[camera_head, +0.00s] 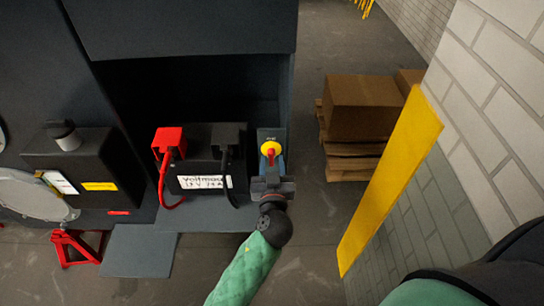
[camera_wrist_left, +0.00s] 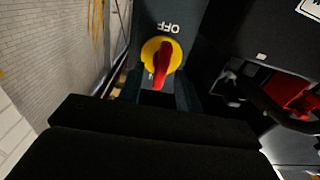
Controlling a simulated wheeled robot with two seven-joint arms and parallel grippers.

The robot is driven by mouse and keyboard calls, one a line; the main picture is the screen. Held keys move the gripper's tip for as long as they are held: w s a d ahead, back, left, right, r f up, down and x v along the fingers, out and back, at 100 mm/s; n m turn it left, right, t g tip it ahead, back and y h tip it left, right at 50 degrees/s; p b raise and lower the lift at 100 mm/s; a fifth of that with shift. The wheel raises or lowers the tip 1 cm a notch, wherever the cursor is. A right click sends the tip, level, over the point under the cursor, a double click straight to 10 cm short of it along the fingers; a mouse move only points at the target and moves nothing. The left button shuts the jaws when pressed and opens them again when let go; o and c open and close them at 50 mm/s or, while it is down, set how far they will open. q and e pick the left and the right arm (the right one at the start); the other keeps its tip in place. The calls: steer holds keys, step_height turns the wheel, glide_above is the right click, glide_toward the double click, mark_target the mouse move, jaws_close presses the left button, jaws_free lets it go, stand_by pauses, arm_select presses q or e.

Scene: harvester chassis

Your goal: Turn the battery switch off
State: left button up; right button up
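The battery switch (camera_head: 271,149) has a yellow round base and a red handle on a blue-grey panel, right of the battery. In the left wrist view the switch (camera_wrist_left: 161,56) is near the middle. Its red handle points down the picture, away from the upside-down OFF marking (camera_wrist_left: 167,27); part of another marking shows beside its lower end. My left gripper (camera_head: 271,174) is just in front of the switch. In the wrist view its fingers (camera_wrist_left: 160,95) stand apart, either side of the handle's lower end; I cannot tell whether they touch it. My right gripper is out of view.
A dark battery (camera_head: 202,183) with a red terminal cover (camera_head: 169,141) and cables stands left of the switch. The dark chassis (camera_head: 190,28) overhangs behind. A yellow post (camera_head: 390,180) and brick wall (camera_head: 500,90) are at right. Boxes (camera_head: 362,106) sit on a pallet behind.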

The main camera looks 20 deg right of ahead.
arm_select(q)
steer(key=shift+w+d, duration=0.15)
steer(key=shift+w, duration=0.4)
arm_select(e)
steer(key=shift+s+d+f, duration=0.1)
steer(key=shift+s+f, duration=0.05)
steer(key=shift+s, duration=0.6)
arm_select(q)
steer(key=shift+c, duration=0.2)
jaws_close()
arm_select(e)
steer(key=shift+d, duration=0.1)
